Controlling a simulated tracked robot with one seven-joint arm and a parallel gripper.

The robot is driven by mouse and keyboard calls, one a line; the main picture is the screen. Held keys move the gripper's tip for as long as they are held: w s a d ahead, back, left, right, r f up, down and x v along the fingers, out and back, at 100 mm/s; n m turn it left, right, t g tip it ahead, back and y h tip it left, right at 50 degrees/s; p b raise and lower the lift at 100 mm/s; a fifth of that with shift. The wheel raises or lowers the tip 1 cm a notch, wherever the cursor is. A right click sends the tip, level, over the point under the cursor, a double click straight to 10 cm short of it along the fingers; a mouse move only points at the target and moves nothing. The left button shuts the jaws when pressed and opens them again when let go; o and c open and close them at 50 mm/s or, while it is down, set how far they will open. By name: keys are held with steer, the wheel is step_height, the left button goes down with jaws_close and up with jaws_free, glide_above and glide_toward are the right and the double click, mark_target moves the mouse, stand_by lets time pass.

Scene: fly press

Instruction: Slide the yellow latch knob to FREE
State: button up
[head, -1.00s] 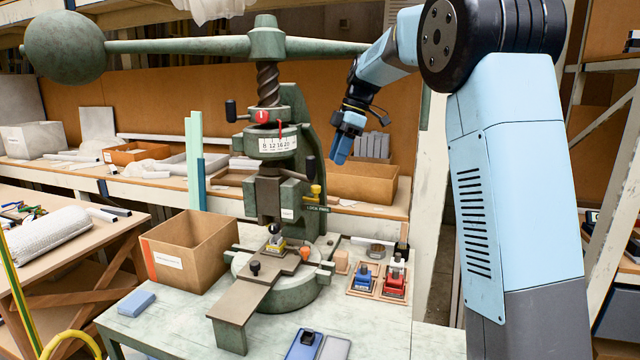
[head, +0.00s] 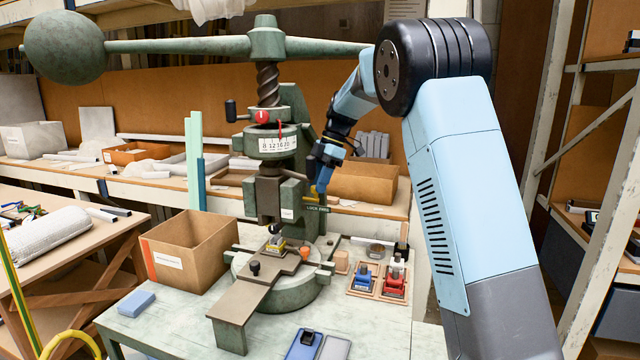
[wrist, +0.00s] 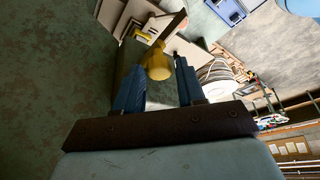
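The yellow latch knob (wrist: 157,66) shows in the wrist view between the tips of my two blue fingers. My gripper (wrist: 160,68) is open, with a gap on each side of the knob. In the head view my gripper (head: 322,180) points down at the right side of the green press column. It largely covers the knob there. The label plate (head: 317,208), reading LOCK and FREE, is just below the fingers. The knob's exact place along its slot is hidden.
The green fly press (head: 276,180) stands on a pale bench (head: 170,325), its long arm crossing overhead. A cardboard box (head: 190,248) is to its left. Red and blue tools in wooden trays (head: 378,282) sit to the right. A shelf with boxes runs behind.

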steer(key=shift+f, duration=0.3)
steer(key=shift+c, duration=0.3)
steer(key=shift+a, duration=0.1)
jaws_close()
